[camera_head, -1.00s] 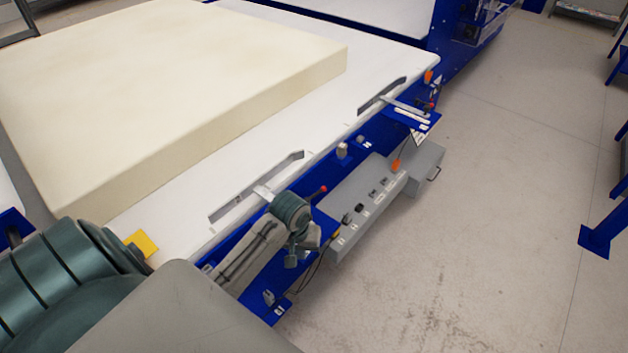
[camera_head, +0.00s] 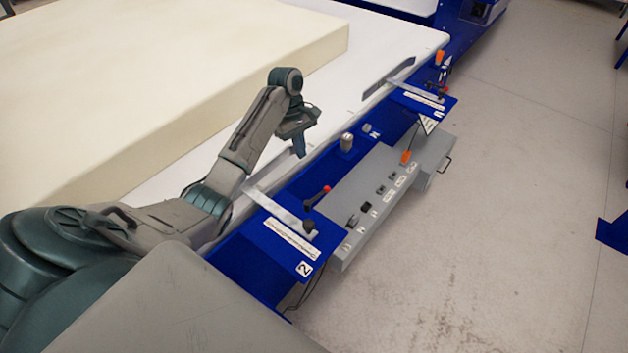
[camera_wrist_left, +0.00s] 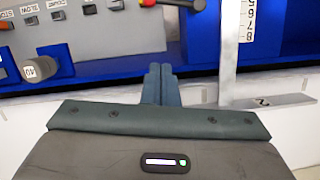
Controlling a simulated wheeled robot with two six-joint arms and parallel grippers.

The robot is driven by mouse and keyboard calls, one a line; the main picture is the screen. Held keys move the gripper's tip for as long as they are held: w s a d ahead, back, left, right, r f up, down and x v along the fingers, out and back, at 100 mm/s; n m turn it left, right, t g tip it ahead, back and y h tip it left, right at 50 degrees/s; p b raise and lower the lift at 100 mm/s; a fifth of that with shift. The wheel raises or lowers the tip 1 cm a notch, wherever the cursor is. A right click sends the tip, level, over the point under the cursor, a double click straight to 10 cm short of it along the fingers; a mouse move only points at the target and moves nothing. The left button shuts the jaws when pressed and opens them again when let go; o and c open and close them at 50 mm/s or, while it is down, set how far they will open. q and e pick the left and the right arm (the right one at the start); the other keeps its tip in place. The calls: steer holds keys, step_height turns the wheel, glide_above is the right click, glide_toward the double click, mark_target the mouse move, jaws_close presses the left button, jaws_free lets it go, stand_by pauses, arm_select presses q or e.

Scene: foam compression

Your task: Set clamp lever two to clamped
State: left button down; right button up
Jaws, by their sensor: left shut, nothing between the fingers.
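Clamp lever two (camera_head: 318,197) is a short dark lever with a red tip beside the blue plate marked 2 (camera_head: 280,243). Its red tip points up and right in the head view. In the left wrist view the lever (camera_wrist_left: 172,3) lies at the top edge, partly cut off, with its red end to the left and a dark round end to the right. My left gripper (camera_head: 299,150) is above the white table edge, left of and beyond the lever, apart from it. Its fingers (camera_wrist_left: 160,85) are together and empty. My right gripper is not in view.
A metal bar with a black knob (camera_head: 309,226) crosses the blue plate. A grey control box (camera_head: 385,185) sits along the rail, with a second plate and bar (camera_head: 420,95) farther back. A large cream foam block (camera_head: 150,100) lies on the white table.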

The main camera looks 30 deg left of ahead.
mark_target(317, 198)
arm_select(q)
steer(key=s+d+f+p, duration=0.2)
steer(key=d+f+p, duration=0.1)
steer(key=d+f, duration=0.3)
steer(key=x, duration=0.2)
steer(key=shift+f+p, duration=0.4)
steer(key=shift+f, duration=0.05)
steer(key=shift+w+a, duration=0.1)
steer(key=shift+w, duration=0.05)
stand_by(0.3)
